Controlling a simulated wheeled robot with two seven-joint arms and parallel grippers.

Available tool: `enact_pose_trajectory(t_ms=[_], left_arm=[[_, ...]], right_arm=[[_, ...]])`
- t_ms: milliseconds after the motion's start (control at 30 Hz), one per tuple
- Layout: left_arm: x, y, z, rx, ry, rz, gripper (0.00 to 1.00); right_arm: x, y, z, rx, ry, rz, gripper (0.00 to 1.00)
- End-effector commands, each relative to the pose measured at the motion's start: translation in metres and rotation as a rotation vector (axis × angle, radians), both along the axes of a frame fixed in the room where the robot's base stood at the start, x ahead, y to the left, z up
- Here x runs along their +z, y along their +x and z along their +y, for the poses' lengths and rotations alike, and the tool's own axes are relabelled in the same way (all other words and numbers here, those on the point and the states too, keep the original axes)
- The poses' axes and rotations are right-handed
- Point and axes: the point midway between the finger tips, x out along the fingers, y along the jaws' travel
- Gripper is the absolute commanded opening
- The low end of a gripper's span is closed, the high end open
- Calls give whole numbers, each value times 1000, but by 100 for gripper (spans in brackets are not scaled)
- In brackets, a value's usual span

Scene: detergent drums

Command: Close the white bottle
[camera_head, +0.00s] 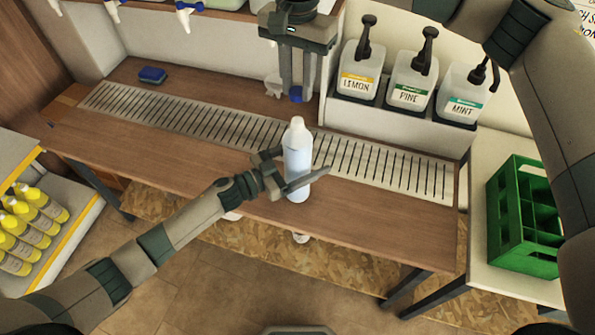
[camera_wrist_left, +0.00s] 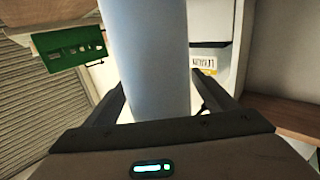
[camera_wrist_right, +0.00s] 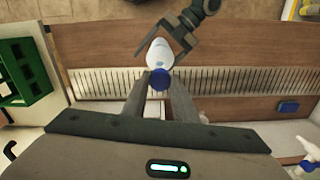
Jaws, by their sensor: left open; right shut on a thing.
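The white bottle (camera_head: 297,160), with a bluish body and a white top without a cap, stands upright on the wooden counter in front of the slotted grate. My left gripper (camera_head: 290,172) is open, with its fingers on either side of the bottle's body; the body fills the middle of the left wrist view (camera_wrist_left: 147,55). Whether a finger touches it I cannot tell. My right gripper (camera_head: 297,94) points down above and behind the bottle, shut on a blue cap (camera_wrist_right: 158,80). The cap also shows between the fingertips in the head view (camera_head: 296,93). It is apart from the bottle's top.
Lemon (camera_head: 359,84), pine (camera_head: 409,95) and mint (camera_head: 463,106) pump dispensers stand at the back right. A blue sponge (camera_head: 152,75) lies at the back left. A green crate (camera_head: 522,215) is on the right table. Yellow bottles (camera_head: 30,225) fill the left shelf. The counter beside the bottle is clear.

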Motion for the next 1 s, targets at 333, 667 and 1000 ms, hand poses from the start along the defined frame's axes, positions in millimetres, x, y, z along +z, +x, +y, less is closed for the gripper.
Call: enact_pose_trajectory(t_ms=[333,667,1000], left_arm=[[0,0,0,0,0,0,43],[0,0,0,0,0,1,16],[0,0,0,1,0,1,17]], right_arm=[[0,0,0,0,0,0,5],[-9,0,0,0,-1,2,5],[-47,-1,0,0,0,1,5]])
